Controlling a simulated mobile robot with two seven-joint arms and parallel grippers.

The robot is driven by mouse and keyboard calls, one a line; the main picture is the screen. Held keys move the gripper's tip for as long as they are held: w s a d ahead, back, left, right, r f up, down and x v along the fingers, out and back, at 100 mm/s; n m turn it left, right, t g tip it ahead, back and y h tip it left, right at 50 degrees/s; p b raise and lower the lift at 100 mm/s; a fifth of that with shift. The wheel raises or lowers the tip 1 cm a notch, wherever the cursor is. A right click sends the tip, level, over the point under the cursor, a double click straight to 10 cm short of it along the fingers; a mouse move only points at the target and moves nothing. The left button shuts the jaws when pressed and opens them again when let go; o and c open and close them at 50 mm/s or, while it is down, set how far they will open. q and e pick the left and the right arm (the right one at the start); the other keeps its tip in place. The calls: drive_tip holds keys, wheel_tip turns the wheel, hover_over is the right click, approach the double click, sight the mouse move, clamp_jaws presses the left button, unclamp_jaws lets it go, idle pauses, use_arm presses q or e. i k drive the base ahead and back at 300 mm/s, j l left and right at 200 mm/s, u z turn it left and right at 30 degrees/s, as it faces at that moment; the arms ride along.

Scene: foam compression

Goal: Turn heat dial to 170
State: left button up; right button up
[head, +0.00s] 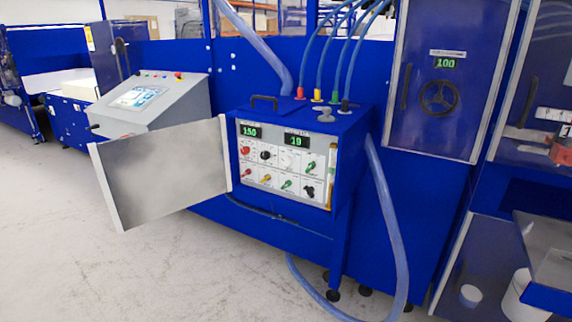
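The heat control box (343,140) is blue, with a light panel facing me. Its left green display (250,132) reads 150 and its right display (297,140) reads 19. Below the displays are two rows of small knobs, among them a red knob (245,150), a black knob (266,155), a white knob (288,159) and a green knob (309,167). The knob labels are too small to read, so I cannot tell which is the heat dial. Neither of my grippers shows in the head view.
A metal door (163,172) stands open left of the panel. A console with a screen (138,97) is behind it. A blue hose (388,220) hangs right of the box. A handwheel (438,98) sits under a display reading 100. The floor (190,270) in front is clear.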

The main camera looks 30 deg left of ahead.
sight(245, 149)
drive_tip(key=i+j, duration=0.1)
drive_tip(key=j, duration=0.3)
drive_tip(key=j+u, duration=0.15)
drive_tip(key=j, duration=0.25)
drive_tip(key=i+j, duration=0.15)
drive_tip(key=j, duration=0.25)
drive_tip(key=i+j+u, duration=0.1)
drive_tip(key=j, duration=0.3)
drive_tip(key=i+j+u, duration=0.1)
drive_tip(key=j, duration=0.3)
